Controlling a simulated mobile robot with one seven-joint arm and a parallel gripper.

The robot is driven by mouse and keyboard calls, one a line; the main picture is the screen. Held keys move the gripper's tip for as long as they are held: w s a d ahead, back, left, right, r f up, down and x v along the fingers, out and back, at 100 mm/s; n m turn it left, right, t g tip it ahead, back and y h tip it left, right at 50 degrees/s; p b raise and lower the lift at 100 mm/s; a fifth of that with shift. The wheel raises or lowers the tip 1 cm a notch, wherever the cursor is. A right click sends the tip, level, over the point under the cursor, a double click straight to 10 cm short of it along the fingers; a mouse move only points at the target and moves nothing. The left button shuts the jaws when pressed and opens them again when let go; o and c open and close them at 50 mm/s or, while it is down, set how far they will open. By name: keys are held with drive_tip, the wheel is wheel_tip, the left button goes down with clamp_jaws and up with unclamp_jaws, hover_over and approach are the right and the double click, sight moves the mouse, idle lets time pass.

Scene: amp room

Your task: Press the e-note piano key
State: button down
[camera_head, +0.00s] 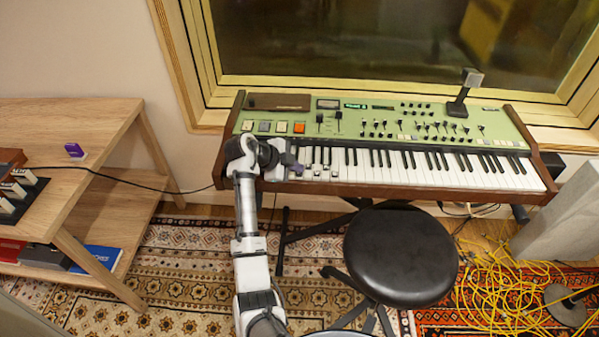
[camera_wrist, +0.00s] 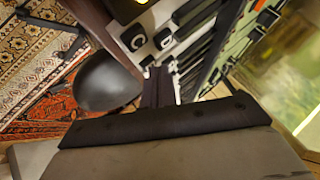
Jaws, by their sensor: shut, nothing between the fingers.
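The keyboard (camera_head: 420,172) is a green synthesizer with wooden ends below the window, its white and black keys facing me. My gripper (camera_head: 293,168) is at the left end of the keys, and my arm hides part of that end. In the wrist view my gripper's dark fingers (camera_wrist: 158,88) are together, with nothing between them, close to the keys. I cannot tell which one is the e-note key, nor whether the fingertips touch a key.
A round black stool (camera_head: 400,255) stands in front of the keyboard. A wooden shelf table (camera_head: 110,125) is at left. A small black stand (camera_head: 460,100) rises from the keyboard's top right. Yellow cables (camera_head: 510,300) lie on the rug at right.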

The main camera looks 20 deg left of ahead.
sight(296, 176)
drive_tip(key=shift+f, duration=0.25)
drive_tip(key=shift+r, duration=0.1)
idle(0.4)
drive_tip(key=shift+r+p, duration=0.3)
drive_tip(key=shift+r, duration=0.7)
drive_tip(key=shift+r, duration=0.1)
wheel_tip(296, 176, up, 5)
drive_tip(key=shift+f+p, duration=0.1)
drive_tip(key=shift+p, duration=1.05)
